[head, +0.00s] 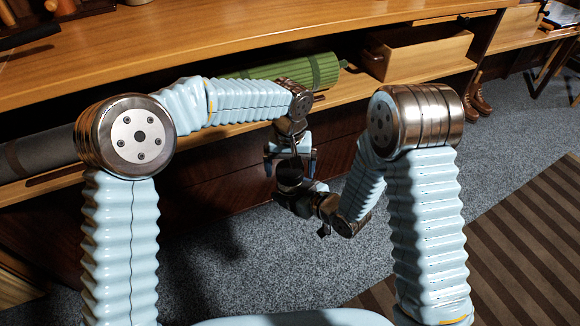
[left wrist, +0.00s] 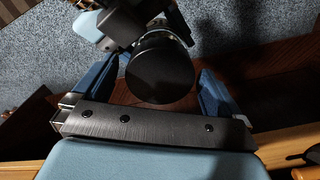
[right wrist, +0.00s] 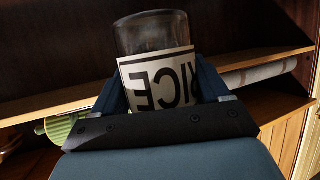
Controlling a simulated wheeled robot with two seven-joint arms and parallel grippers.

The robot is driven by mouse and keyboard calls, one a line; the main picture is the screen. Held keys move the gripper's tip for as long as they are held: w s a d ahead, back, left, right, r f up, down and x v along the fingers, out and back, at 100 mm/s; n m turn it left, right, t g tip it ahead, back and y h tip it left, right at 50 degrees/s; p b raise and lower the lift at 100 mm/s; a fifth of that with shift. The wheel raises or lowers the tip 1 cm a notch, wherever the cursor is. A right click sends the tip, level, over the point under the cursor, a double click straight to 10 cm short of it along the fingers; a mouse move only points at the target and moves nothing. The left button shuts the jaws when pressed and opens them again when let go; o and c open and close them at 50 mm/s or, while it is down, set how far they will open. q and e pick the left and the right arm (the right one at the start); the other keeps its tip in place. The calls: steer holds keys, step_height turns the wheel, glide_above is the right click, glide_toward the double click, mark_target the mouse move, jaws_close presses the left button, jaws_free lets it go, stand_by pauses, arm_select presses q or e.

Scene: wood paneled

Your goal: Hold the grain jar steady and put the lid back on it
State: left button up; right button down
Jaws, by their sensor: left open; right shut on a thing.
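The jar (right wrist: 160,65) is clear glass with a white band reading RICE, which appears upside down in the right wrist view. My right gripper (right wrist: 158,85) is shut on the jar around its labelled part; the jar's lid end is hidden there. A dark round lid (left wrist: 160,72) faces the left wrist camera and appears to cover the jar's end. It also shows in the head view (head: 289,174). My left gripper (head: 291,150) is open above it, with one finger on either side. Whether the lid is fully seated, I cannot tell.
A wooden bench with a lower shelf (head: 345,92) runs along the back. A rolled green mat (head: 300,72) and an open wooden box (head: 425,58) rest on it. A striped rug (head: 520,240) lies at right. The carpet below the grippers is clear.

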arm_select(q)
steer(key=shift+r, duration=0.15)
steer(key=shift+r, duration=2.1)
steer(key=shift+c, duration=0.4)
step_height(320, 180, up, 4)
steer(key=n, duration=0.5)
steer(key=shift+f, duration=0.2)
steer(key=shift+f, duration=0.1)
steer(key=shift+f, duration=4)
steer(key=shift+c, duration=0.2)
